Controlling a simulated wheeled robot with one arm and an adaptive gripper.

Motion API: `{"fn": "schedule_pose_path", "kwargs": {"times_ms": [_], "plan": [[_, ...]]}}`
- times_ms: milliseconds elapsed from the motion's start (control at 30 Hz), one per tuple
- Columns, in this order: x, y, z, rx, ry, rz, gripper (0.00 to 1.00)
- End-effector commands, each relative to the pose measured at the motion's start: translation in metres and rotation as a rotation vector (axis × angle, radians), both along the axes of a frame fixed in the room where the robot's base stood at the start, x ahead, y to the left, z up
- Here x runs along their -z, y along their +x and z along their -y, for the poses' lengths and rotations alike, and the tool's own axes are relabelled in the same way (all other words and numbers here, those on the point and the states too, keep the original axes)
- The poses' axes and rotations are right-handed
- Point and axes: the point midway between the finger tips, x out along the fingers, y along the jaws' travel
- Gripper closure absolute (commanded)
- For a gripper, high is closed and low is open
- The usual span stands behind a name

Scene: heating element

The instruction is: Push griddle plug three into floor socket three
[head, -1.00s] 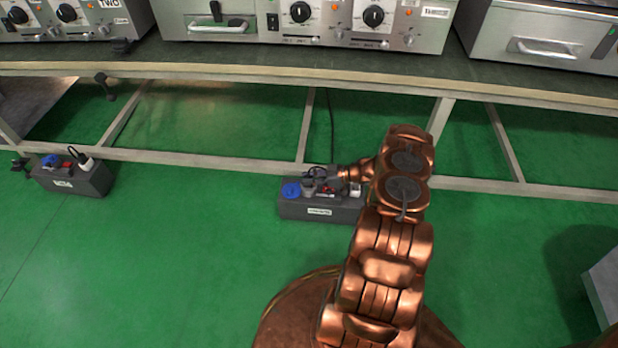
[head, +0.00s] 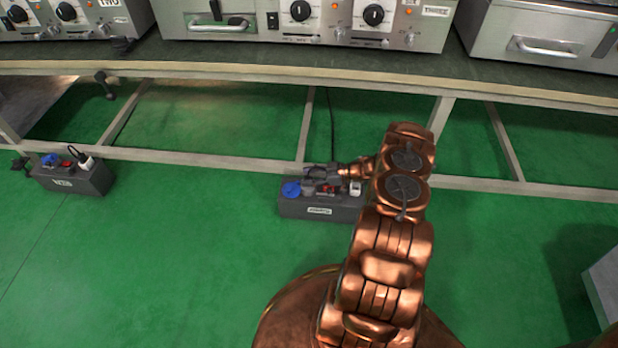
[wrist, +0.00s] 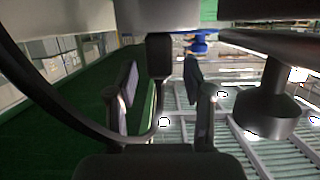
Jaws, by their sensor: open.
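Floor socket box (head: 345,209) is a dark grey box on the green floor, with a blue cover (head: 291,189) at its left end and red and white parts on top; its label is too small to read. My gripper (head: 314,173) is just above its top and hides part of it. In the wrist view my gripper (wrist: 160,88) is open, with a finger on either side of a dark plug (wrist: 160,58). A black cord curves into the plug. The plug meets a grey surface at the top of that view; how deep it sits cannot be told.
A second socket box (head: 85,181) with a white plug stands at the left. A bench frame rail (head: 230,160) runs just behind both boxes. Griddle three (head: 400,30) sits on the bench above. A dark knob-like part (wrist: 265,112) is right of the fingers. Front floor is clear at left.

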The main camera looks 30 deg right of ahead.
Motion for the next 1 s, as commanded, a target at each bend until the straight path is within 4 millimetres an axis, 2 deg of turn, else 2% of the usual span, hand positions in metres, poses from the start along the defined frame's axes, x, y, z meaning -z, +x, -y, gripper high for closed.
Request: {"fn": "schedule_pose_path", "kwargs": {"times_ms": [700,1000], "plan": [[-0.081,0.001,0.0,-0.001,-0.001,0.003,0.49],[-0.093,0.0,0.0,-0.001,0.0,0.001,0.49]]}}
